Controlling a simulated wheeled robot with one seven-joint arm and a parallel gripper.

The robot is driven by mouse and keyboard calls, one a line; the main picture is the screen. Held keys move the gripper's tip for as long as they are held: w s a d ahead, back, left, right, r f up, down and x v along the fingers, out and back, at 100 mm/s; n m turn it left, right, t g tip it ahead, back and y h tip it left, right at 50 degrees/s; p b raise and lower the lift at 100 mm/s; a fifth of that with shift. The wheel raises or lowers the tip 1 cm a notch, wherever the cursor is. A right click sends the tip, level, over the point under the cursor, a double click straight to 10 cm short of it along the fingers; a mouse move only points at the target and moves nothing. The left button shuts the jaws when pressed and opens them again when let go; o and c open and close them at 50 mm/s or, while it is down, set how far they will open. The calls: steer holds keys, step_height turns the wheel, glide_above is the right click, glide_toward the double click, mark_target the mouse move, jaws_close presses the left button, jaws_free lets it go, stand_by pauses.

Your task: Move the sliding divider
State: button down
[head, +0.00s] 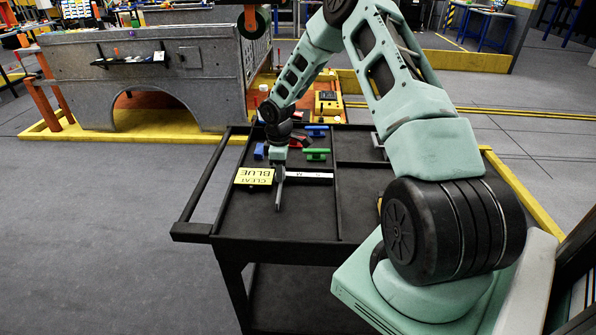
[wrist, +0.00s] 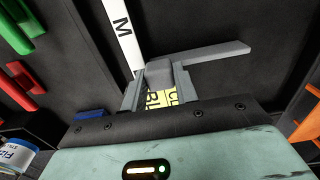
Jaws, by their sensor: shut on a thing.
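The sliding divider is a thin grey bar (head: 279,195) on the black cart top, at the left end of a white lettered strip (head: 308,175). In the wrist view the grey bar (wrist: 215,53) runs off to the right, with the white strip (wrist: 122,38) marked M beside it. In the wrist view my gripper (wrist: 158,82) is shut on a grey block that looks like the divider's handle. A yellow card (head: 254,176) reading CLEAT BLUE lies left of the gripper; part of it shows between the fingers.
Green (head: 316,154), red (head: 300,142) and blue (head: 316,131) cleats lie in the tray beyond the strip. Another blue piece (head: 258,151) is near the left edge. The front compartment (head: 305,215) is bare. The cart handle (head: 205,185) sticks out left.

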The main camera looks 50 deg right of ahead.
steer(key=shift+w+a, duration=0.1)
steer(key=shift+w, duration=0.1)
steer(key=c, duration=1.1)
jaws_free()
steer(key=shift+r, duration=0.1)
step_height(320, 180, up, 17)
steer(key=shift+r+b, duration=0.15)
steer(key=shift+b, duration=0.65)
